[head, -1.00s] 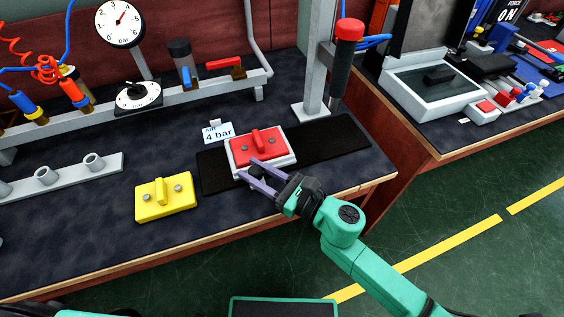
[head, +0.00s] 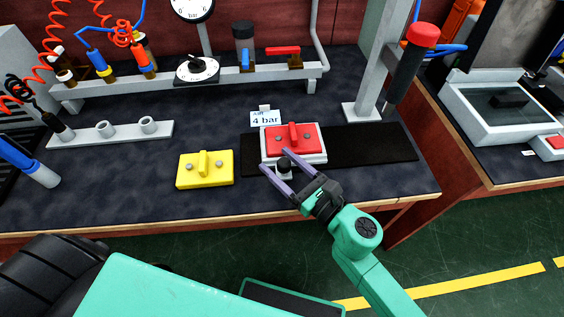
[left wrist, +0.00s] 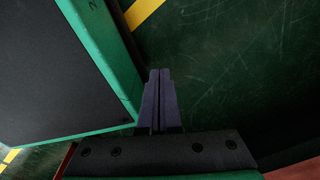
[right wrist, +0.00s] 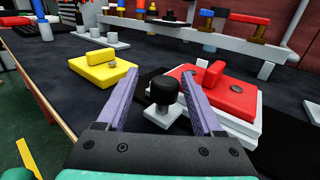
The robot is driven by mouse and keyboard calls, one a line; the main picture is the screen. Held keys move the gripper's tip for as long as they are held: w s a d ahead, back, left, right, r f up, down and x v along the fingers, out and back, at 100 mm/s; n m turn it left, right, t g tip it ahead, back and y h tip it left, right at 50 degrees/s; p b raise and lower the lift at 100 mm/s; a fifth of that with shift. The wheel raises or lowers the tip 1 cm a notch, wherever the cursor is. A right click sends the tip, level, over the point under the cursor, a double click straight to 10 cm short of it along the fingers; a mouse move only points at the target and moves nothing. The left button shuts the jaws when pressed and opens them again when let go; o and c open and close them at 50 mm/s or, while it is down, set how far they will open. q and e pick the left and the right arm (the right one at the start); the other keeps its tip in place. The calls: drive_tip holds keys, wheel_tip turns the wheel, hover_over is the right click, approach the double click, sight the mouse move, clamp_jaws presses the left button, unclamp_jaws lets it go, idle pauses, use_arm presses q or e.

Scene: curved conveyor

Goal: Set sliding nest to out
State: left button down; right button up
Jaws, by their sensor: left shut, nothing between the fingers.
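The sliding nest is a pale tray (head: 317,158) on a black track strip (head: 375,147), holding a red block (head: 291,138) with a raised bar. A black knob (right wrist: 165,90) on a pale base projects from its front side. My right gripper (head: 273,159) is open, with one purple finger on each side of the knob. In the right wrist view my right gripper (right wrist: 160,73) shows gaps between both fingers and the knob. My left gripper (left wrist: 160,72) is shut and empty over the floor, seen only in the left wrist view.
A yellow block (head: 205,169) sits left of the nest. A "4 bar" sign (head: 265,118) stands behind it. A grey post (head: 372,75) with a red-topped hanging tool (head: 416,55) rises at the back right. The track is bare right of the nest.

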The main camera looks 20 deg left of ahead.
drive_tip(key=shift+d, duration=0.1)
drive_tip(key=b+v, duration=0.1)
drive_tip(key=v, duration=0.2)
drive_tip(key=b+v, duration=0.1)
drive_tip(key=v, duration=0.2)
drive_tip(key=b+v, duration=0.2)
drive_tip(key=v, duration=0.1)
drive_tip(key=shift+s+d+f, duration=0.2)
drive_tip(key=shift+d+f, duration=0.05)
drive_tip(key=shift+f, duration=0.1)
use_arm(q)
drive_tip(key=w+d+f+b, duration=0.1)
drive_tip(key=w+f, duration=0.1)
drive_tip(key=w, duration=0.3)
drive_tip(key=shift+w+f, duration=0.25)
drive_tip(key=shift+f, duration=0.1)
use_arm(e)
drive_tip(key=v, duration=0.4)
drive_tip(key=shift+s+d+r, duration=0.25)
drive_tip(key=shift+d+r, duration=0.05)
drive_tip(key=shift+r, duration=0.1)
use_arm(q)
drive_tip(key=shift+d, duration=0.15)
